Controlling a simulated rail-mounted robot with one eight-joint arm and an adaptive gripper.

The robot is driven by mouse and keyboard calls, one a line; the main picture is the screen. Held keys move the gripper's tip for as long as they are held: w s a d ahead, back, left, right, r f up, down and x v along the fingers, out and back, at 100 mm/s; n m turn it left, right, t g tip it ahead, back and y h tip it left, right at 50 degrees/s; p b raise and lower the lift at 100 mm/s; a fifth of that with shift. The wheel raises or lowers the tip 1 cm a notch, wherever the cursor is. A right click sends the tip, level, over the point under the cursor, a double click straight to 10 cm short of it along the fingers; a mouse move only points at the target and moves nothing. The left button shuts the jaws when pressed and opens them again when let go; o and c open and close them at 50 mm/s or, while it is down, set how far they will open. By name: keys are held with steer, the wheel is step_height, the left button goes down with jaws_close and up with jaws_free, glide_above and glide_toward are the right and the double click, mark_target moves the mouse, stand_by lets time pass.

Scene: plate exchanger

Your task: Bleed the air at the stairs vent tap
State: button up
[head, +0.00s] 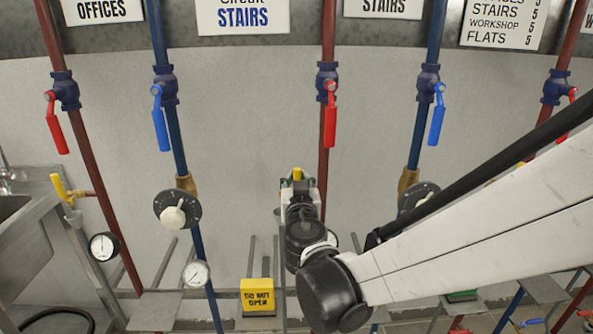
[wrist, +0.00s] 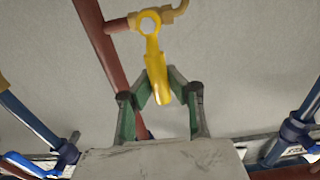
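The stairs vent tap is on the middle red pipe below the signs. Its yellow lever (head: 297,173) shows just past the end of my gripper (head: 298,186) in the head view. In the wrist view the lever (wrist: 155,68) hangs down from a ring at its top, beside a brass outlet (wrist: 175,12). The green and grey fingers of my gripper (wrist: 159,76) are drawn in on both sides of the lever and appear to touch it. The lever's lower end sits between the fingers. The tap body is hidden by my arm in the head view.
A red-handled valve (head: 330,105) sits above on the same pipe. Blue-handled valves (head: 160,118) (head: 437,115) flank it. Dials (head: 177,209) stand on the neighbouring blue pipes. A yellow "do not open" cover (head: 258,297) is low and left. Another yellow tap (head: 62,189) is far left.

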steer(key=o, duration=0.6)
steer(key=shift+s, duration=0.2)
steer(key=s, duration=1.1)
steer(key=shift+s+d, duration=0.3)
steer(key=shift+s, duration=0.1)
steer(key=s+d+m+g+h+p, duration=0.1)
steer(key=s+d+g+h+p, duration=0.15)
steer(key=d, duration=0.55)
steer(key=s+d+m+g+h+p, duration=0.1)
steer(key=d+g+h, duration=0.15)
steer(key=d, duration=0.55)
steer(key=s+d+g+y+p, duration=0.1)
steer(key=s+g+y+p, duration=0.1)
steer(key=s, duration=0.5)
steer(key=s+d+n+g+y+p, duration=0.1)
steer(key=s+g+y+p, duration=0.1)
steer(key=s+g, duration=0.2)
steer(key=s, duration=0.2)
steer(key=shift+s+d+r+n, duration=0.3)
steer(key=shift+s+r, duration=0.1)
